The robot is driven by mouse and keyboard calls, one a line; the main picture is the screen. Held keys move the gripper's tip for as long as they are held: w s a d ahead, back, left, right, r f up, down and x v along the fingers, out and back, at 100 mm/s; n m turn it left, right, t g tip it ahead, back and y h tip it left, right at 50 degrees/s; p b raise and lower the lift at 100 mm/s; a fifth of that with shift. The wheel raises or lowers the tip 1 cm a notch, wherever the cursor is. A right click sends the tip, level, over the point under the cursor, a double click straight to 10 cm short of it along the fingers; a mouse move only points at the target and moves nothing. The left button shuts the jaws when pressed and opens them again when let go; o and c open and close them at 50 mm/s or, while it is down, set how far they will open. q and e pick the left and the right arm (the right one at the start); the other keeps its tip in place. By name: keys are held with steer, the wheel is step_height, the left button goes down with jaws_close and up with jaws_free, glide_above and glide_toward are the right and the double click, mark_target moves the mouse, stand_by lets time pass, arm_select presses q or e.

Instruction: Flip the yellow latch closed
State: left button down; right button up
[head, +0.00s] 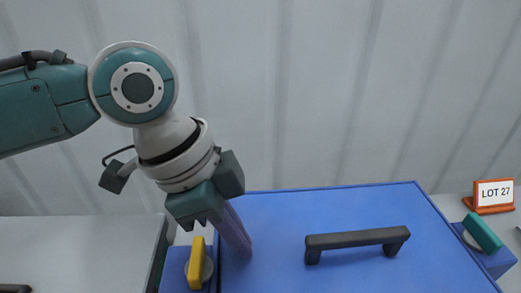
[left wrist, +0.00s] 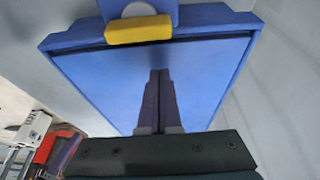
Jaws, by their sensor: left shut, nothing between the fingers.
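The yellow latch (head: 196,263) is a short bar beside a grey round pivot on a blue block (head: 174,270), at the left edge of the blue lid (head: 275,225). The bar runs roughly along that edge; I cannot tell whether it overlaps the lid. It also shows at the top of the left wrist view (left wrist: 138,30). My left gripper (head: 243,248) points down over the lid's left part, just right of the latch and apart from it. Its purple fingers are together and empty, as the left wrist view (left wrist: 160,76) shows. My right gripper is not in view.
A black handle (head: 357,239) stands up from the lid, right of my left gripper. A green latch (head: 483,233) sits beyond the lid's right edge, near an orange-framed "LOT 27" sign (head: 494,193). A pale surface (head: 75,250) lies at the left.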

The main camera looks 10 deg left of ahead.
mark_target(198, 263)
arm_select(q)
steer(key=shift+s+a+r+p, duration=0.1)
steer(key=shift+s+a+p, duration=0.15)
steer(key=shift+a, duration=0.7)
steer(key=shift+s+a+r+p, duration=0.1)
steer(key=shift+s+a+p, duration=0.1)
steer(key=shift+a, duration=0.75)
steer(key=shift+n+p, duration=0.4)
steer(key=shift+p, duration=0.1)
steer(key=shift+a+n+p, duration=0.1)
steer(key=shift+n+p, duration=0.2)
steer(key=shift+p, duration=0.1)
